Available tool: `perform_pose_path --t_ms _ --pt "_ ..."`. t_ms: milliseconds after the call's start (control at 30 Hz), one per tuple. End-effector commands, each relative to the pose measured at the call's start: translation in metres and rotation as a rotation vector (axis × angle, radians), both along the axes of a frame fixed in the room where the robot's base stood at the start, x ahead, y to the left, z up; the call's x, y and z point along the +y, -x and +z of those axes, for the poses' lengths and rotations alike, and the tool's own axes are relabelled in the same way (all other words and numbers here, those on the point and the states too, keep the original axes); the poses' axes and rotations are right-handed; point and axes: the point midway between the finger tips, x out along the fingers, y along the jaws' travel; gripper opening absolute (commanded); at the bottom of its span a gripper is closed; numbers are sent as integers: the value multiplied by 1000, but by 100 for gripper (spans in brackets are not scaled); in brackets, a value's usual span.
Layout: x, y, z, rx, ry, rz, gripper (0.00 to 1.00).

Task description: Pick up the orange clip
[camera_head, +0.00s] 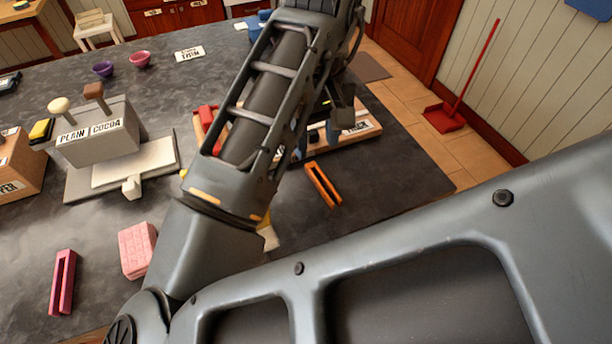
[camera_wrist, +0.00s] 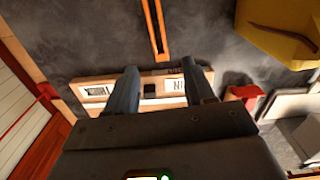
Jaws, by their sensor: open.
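The orange clip (camera_head: 329,184) lies on the dark counter in the head view, right of my arm and in front of a labelled wooden holder. It has two long parallel prongs with a dark gap between them. In the wrist view the orange clip (camera_wrist: 162,25) is at the top centre, partly cut off by the frame edge. My gripper (camera_wrist: 160,76) is open, with its two fingers apart above the wooden holder and nothing seen between them but the holder. The clip lies beyond the fingertips, apart from them. In the head view my arm mostly hides the gripper.
The wooden holder (camera_head: 362,133) with labels is near the counter's right edge, a red object (camera_head: 208,116) to its left. A grey PLAIN/COCOA box (camera_head: 98,143), a pink block (camera_head: 136,249) and a magenta clip (camera_head: 55,287) are further left. Bare counter surrounds the orange clip.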

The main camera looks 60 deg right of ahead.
Motion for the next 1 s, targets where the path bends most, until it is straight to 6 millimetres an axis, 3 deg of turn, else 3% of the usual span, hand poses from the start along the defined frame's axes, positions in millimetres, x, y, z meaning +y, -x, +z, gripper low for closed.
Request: perform_pose_path --t_ms 533,867,1000 --pt "2 1 -67 0 -1 3 53" --pt "2 1 -73 -1 0 2 53" --pt "2 1 -73 -1 0 2 41"
